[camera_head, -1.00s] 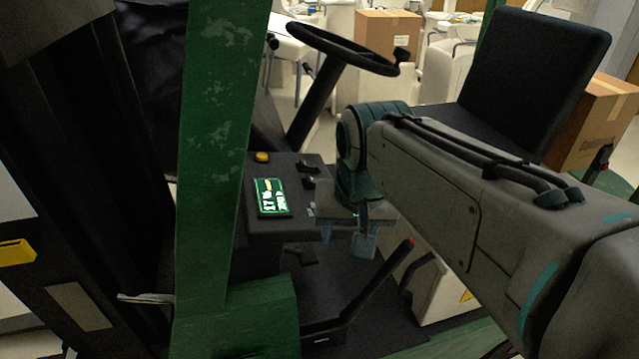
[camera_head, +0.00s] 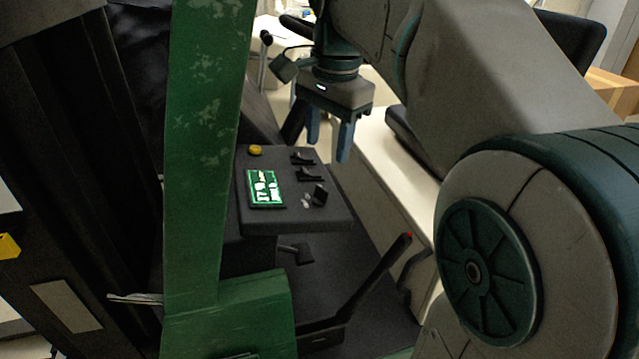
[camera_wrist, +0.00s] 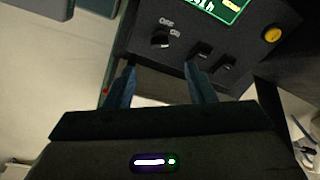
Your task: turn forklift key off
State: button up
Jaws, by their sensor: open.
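The key (camera_head: 319,195) is a small black knob at the right front of the forklift's dark control panel (camera_head: 270,218). In the wrist view the key (camera_wrist: 160,40) sits beside small white OFF and ON labels (camera_wrist: 170,28); its exact setting is hard to tell. My gripper (camera_head: 328,148) is open and empty, fingers pointing down, above the panel's rear right edge and apart from the key. In the wrist view my gripper (camera_wrist: 159,67) has its fingertips spread on either side of the key's line, short of it.
Two black switches (camera_head: 308,174), a yellow button (camera_head: 255,150) and a lit green display (camera_head: 265,187) share the panel. A red-tipped lever (camera_head: 375,277) stands in front right. The green mast post (camera_head: 200,180) rises at left. The steering wheel is mostly hidden behind my arm.

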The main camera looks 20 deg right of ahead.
aim_at(322, 188)
jog(key=f, duration=0.6)
jog(key=w+f, duration=0.1)
jog(key=f, duration=0.3)
jog(key=shift+a, duration=0.25)
jog(key=c, duration=1)
